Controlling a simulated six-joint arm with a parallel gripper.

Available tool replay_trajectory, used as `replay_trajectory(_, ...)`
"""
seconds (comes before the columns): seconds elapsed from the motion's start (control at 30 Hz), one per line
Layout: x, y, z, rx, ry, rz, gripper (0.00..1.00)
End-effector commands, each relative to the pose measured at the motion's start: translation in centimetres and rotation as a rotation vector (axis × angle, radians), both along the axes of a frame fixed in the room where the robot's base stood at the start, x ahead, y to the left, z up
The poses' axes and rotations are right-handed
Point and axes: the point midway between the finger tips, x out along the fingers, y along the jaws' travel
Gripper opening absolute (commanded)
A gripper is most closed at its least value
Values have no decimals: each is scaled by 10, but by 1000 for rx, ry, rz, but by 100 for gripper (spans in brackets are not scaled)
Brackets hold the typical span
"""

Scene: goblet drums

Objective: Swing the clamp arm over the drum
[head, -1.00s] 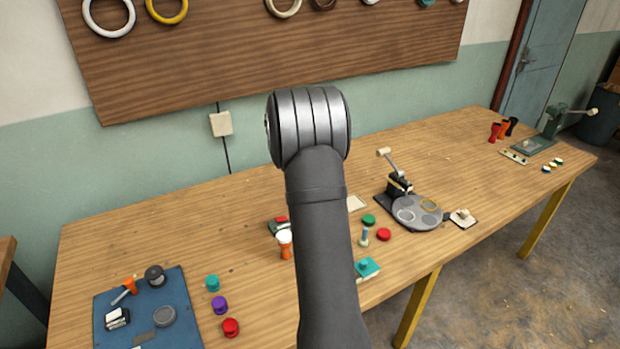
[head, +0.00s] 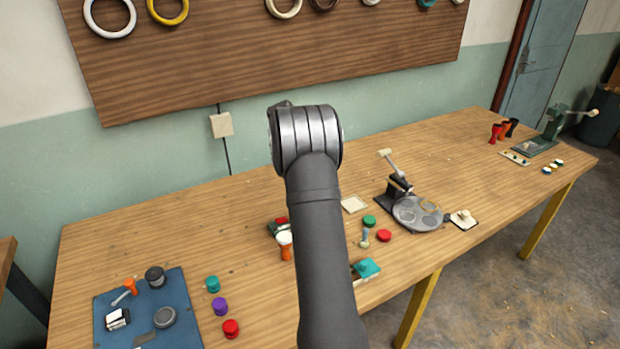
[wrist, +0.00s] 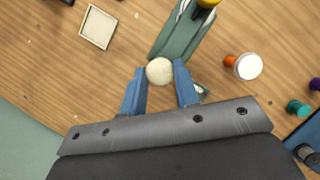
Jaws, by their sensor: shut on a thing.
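My gripper (wrist: 160,70) shows in the wrist view, with its two blue fingers closed on a cream ball knob (wrist: 159,72). The knob lies over the near end of a green clamp base (wrist: 180,38); the clamp arm itself is hard to make out. A yellow part on a dark post (wrist: 207,3) is cut off at the top edge. An orange drum with a white head (wrist: 248,66) stands to the right of the base, apart from the knob. In the head view, the drum (head: 285,246) stands beside the partly hidden green clamp (head: 276,229). My arm hides the gripper there.
A cream square tray (wrist: 97,27) lies left of the clamp. Teal (head: 212,284), purple (head: 220,306) and red (head: 231,328) pieces stand near a blue mat (head: 180,335). A turntable fixture (head: 418,214) is to the right. Another green clamp (head: 550,125) stands far right.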

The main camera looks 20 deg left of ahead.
Motion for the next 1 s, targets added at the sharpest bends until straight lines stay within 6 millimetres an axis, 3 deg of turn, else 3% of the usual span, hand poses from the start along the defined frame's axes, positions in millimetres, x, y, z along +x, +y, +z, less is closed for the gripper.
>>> replay_trajectory(0.47, 0, 0, 0, 1, 0, -15, 0)
replay_trajectory(0.5, 0, 0, 0, 1, 0, -15, 30)
replay_trajectory(0.6, 0, 0, 0, 1, 0, -15, 50)
replay_trajectory(1.0, 1, 3, 7, 2, -2, -14, 50)
